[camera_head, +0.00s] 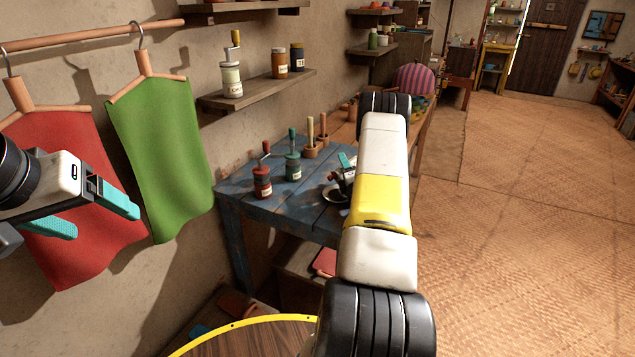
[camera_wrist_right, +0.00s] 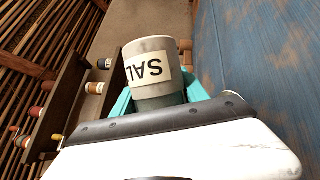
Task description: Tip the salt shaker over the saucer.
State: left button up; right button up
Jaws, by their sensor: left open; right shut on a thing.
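My right gripper (camera_wrist_right: 160,98) is shut on the salt shaker (camera_wrist_right: 150,70), a pale grey cylinder with a cream label. The label's letters are upside down in the wrist view, and the blue table runs up the right side, so the shaker looks tilted far over onto its side. In the head view a pale saucer (camera_head: 326,196) with a dark middle lies on the blue table (camera_head: 300,212), partly hidden by my right arm. The right gripper is just above it; my arm hides much of it. My left gripper (camera_head: 98,216) is open and empty, by the hanging cloths.
Red (camera_head: 265,182) and green (camera_head: 293,168) mills stand left of the saucer, with wooden pestles behind. A wall shelf (camera_head: 262,88) holds several jars. Red (camera_head: 75,160) and green (camera_head: 160,140) cloths hang beside my left gripper. The floor right of the table is clear.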

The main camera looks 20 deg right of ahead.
jog(key=shift+r, duration=1.5)
jog(key=shift+f, duration=1.5)
jog(key=shift+r, duration=1.55)
